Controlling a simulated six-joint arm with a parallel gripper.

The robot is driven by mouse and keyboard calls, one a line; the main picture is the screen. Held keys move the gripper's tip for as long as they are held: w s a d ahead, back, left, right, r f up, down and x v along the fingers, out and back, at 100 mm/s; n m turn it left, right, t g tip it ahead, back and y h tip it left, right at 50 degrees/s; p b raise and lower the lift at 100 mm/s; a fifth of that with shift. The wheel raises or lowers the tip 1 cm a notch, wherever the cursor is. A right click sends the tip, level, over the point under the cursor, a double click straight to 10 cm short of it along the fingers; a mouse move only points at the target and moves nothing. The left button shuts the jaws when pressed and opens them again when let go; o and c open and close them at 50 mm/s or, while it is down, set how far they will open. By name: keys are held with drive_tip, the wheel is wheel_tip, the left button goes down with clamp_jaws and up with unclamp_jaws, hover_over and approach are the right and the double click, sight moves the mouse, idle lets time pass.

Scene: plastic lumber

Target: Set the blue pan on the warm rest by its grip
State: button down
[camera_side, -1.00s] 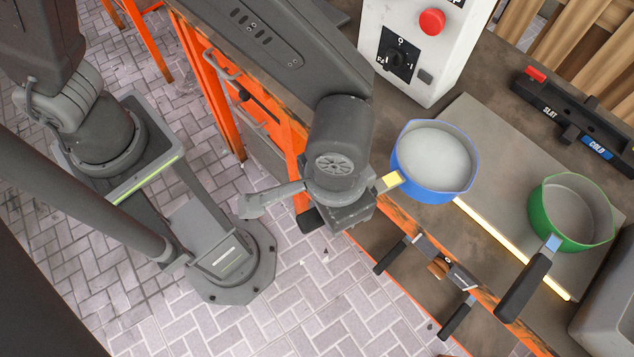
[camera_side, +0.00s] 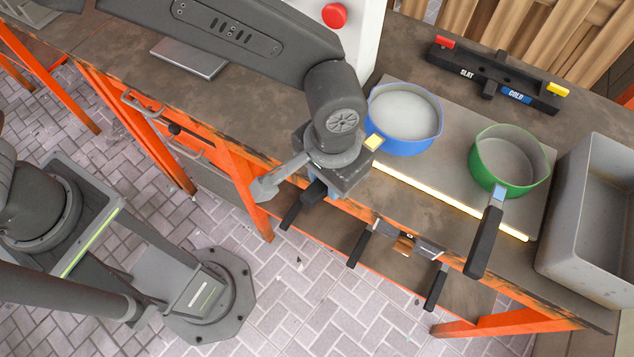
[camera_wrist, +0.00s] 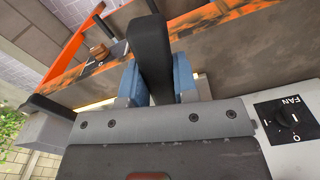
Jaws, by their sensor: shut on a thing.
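The blue pan (camera_side: 404,118), pale inside, is upright at the left end of the grey plate (camera_side: 455,150) in the side view. I cannot tell if its base touches the plate. A yellow piece (camera_side: 374,142) joins it to its black grip. My gripper (camera_side: 335,178) is at this grip, whose end shows below it. In the wrist view my gripper (camera_wrist: 158,86) has its blue-grey jaws shut on both sides of the black grip (camera_wrist: 151,48). No label reading "warm" is legible. A black holder (camera_side: 493,75) has red and yellow ends and the words "SLAT" and "COLD".
A green pan (camera_side: 508,160) stands right of the blue pan. A bright strip (camera_side: 450,202) runs along the plate's front. A bracket with black handles (camera_side: 403,244) is at the bench's front edge. A grey bin (camera_side: 595,200) stands right; a white control box (camera_side: 362,30) stands behind my arm.

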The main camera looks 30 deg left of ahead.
drive_tip(key=w, duration=0.2)
drive_tip(key=w+d, duration=0.1)
drive_tip(key=w, duration=0.1)
drive_tip(key=shift+f, duration=1.35)
drive_tip(key=c, duration=0.8)
unclamp_jaws()
drive_tip(key=shift+f, duration=0.1)
